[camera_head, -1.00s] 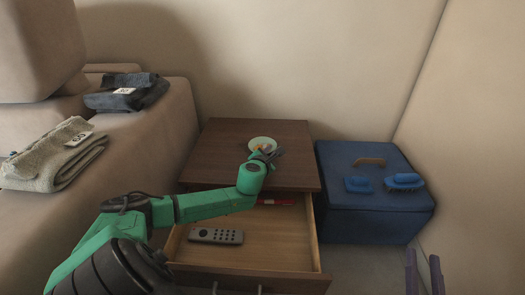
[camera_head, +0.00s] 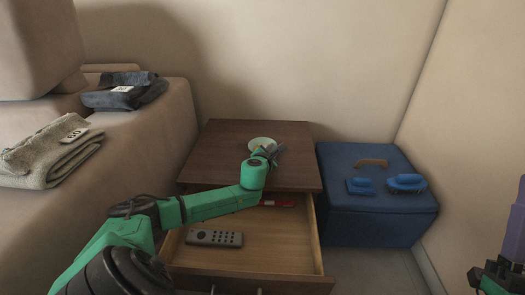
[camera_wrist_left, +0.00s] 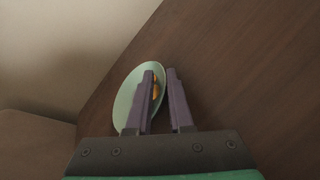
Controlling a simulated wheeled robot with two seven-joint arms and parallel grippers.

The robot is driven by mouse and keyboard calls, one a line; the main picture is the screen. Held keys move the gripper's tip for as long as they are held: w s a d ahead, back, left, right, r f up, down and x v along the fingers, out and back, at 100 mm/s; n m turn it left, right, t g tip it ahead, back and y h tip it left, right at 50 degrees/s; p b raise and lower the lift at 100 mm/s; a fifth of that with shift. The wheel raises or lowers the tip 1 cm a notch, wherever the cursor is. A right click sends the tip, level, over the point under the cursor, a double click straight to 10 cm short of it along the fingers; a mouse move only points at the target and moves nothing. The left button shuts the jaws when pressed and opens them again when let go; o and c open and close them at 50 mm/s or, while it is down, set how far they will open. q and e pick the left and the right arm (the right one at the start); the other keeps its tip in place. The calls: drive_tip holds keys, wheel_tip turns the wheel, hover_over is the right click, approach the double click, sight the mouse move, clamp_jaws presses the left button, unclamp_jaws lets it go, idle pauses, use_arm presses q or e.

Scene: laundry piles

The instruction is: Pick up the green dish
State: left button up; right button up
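The green dish (camera_head: 262,141), pale and round, is at the nightstand's top, with a small orange thing in it in the left wrist view. My left gripper (camera_head: 276,150) is at the dish's near right side. In the left wrist view, the gripper's fingers (camera_wrist_left: 160,75) are a small gap apart. One finger overlaps the dish (camera_wrist_left: 124,102) and the other is at its right rim. Whether they press on the rim cannot be seen. My right gripper (camera_head: 518,225) is at the right edge, partly cut off, and nothing shows in it.
The wooden nightstand (camera_head: 225,145) has an open drawer (camera_head: 275,250) with a grey remote (camera_head: 214,238) and a red item (camera_head: 280,203). A blue box (camera_head: 375,225) with brushes on it stands to the right. Folded cloths (camera_head: 50,155) lie on the sofa at left.

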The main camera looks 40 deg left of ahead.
use_arm(q)
clamp_jaws()
idle(1.4)
